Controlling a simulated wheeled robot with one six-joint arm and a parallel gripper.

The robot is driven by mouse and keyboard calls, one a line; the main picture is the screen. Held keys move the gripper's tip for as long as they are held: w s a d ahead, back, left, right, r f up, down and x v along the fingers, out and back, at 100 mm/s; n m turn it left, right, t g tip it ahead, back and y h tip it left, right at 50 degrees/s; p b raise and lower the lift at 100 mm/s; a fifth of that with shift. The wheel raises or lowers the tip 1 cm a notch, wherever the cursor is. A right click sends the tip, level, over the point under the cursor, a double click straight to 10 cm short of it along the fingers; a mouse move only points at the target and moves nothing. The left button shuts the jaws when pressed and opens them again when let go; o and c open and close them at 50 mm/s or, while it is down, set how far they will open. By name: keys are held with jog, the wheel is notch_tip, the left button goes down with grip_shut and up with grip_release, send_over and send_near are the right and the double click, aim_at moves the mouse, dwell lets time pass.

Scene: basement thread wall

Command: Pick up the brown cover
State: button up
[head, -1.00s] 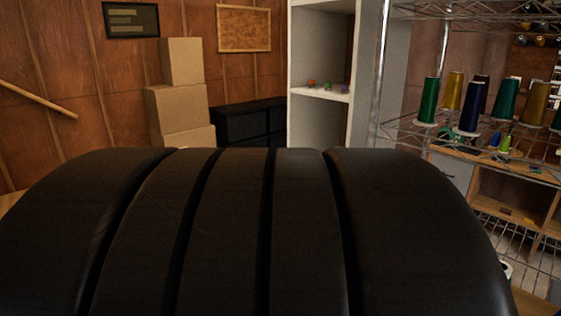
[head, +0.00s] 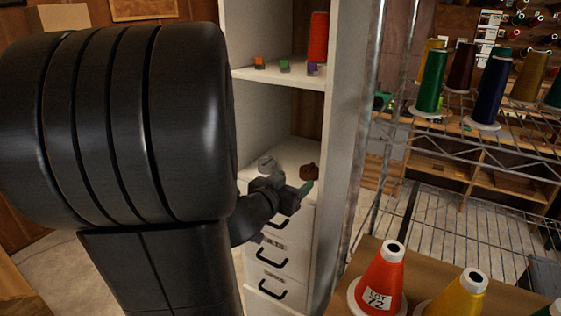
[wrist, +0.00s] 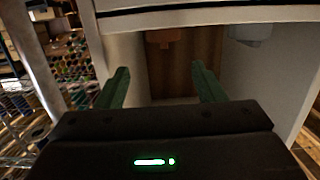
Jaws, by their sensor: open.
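The brown cover (head: 309,172) is a small rounded brown thing on the white shelf surface above the drawers, near the cabinet's right wall. It also shows in the wrist view (wrist: 163,37), upside down against the pale shelf edge at the top. My gripper (head: 301,190) is in front of the cabinet, just below and near the cover in the head picture. In the wrist view its two green fingers (wrist: 161,84) stand apart with nothing between them. The cover lies beyond the fingertips, roughly in line with the gap.
A grey object (head: 266,163) sits left of the cover; it also shows in the wrist view (wrist: 252,32). The white cabinet (head: 343,130) has side walls close by. A wire rack (head: 465,205) stands at right. Thread cones, including an orange one (head: 381,278), stand on a wooden surface in front.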

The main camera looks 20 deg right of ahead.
aim_at(306, 171)
jog(key=x, duration=0.6)
jog(key=shift+w+f, duration=0.1)
jog(key=shift+w, duration=0.05)
jog(key=shift+a+f+p+x, duration=0.1)
jog(key=shift+p+x, duration=0.1)
jog(key=shift+x, duration=1.15)
jog(key=shift+a+f+p+x, duration=0.1)
jog(key=shift+f+p+x, duration=0.05)
jog(key=shift+x, duration=1.25)
jog(key=shift+w, duration=0.2)
jog(key=c, duration=0.8)
